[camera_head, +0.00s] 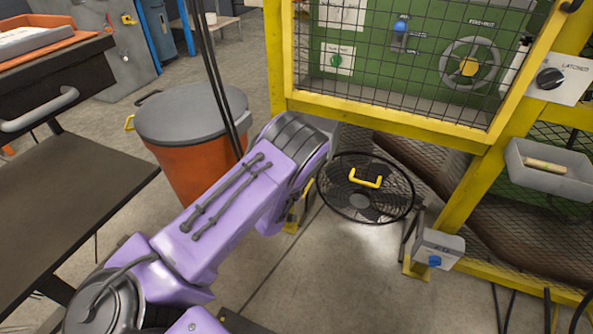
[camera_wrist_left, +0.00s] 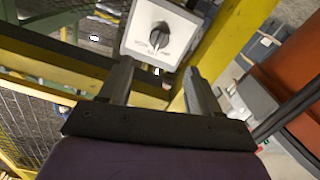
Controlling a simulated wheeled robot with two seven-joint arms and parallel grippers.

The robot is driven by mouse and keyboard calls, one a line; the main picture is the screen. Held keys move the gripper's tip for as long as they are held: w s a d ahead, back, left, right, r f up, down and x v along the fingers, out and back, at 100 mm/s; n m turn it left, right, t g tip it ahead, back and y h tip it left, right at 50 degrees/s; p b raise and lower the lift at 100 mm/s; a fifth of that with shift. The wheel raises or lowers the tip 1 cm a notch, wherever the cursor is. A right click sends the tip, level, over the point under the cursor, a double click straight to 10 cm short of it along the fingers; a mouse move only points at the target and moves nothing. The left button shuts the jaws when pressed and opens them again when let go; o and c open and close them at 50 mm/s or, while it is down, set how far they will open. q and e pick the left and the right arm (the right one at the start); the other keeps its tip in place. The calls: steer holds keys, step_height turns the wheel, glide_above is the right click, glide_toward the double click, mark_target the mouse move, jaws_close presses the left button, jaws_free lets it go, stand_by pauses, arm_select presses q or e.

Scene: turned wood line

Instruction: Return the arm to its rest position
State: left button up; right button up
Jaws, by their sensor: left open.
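My left arm, purple with dark joints (camera_head: 225,205), reaches from the lower left toward the yellow-framed mesh guard. Its wrist end (camera_head: 300,145) is in front of the guard's lower left corner. In the head view I cannot make out its fingers. In the left wrist view my left gripper (camera_wrist_left: 158,92) is open, its two dark fingers apart with nothing held between them. A white box with a dark rotary knob (camera_wrist_left: 160,38) shows beyond the fingers; I see no contact. My right gripper is not in view.
The yellow guard frame (camera_head: 400,117) encloses a green panel (camera_head: 440,45) behind mesh. An orange bin with a grey lid (camera_head: 190,110) stands left of the arm. A round black fan (camera_head: 365,200) is on the floor. A dark bench (camera_head: 70,200) is at left. Floor is open below the fan.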

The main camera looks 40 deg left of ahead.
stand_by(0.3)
arm_select(q)
steer(key=s+d+f+g, duration=0.1)
steer(key=s+f+g, duration=0.6)
steer(key=s+f, duration=0.6)
steer(key=s+d+f+n+g, duration=0.1)
steer(key=s+d+g, duration=0.15)
steer(key=s, duration=0.55)
steer(key=s+d+f+g+h, duration=0.1)
steer(key=s+d+f+g, duration=0.15)
steer(key=s, duration=0.55)
steer(key=s+d+n+g, duration=0.15)
steer(key=s+d, duration=0.25)
steer(key=s, duration=0.4)
step_height(320, 180, up, 20)
steer(key=p, duration=2)
steer(key=shift+w+a+m+g+p, duration=0.3)
steer(key=shift+w+m+g+p, duration=0.05)
steer(key=shift+w+m, duration=0.1)
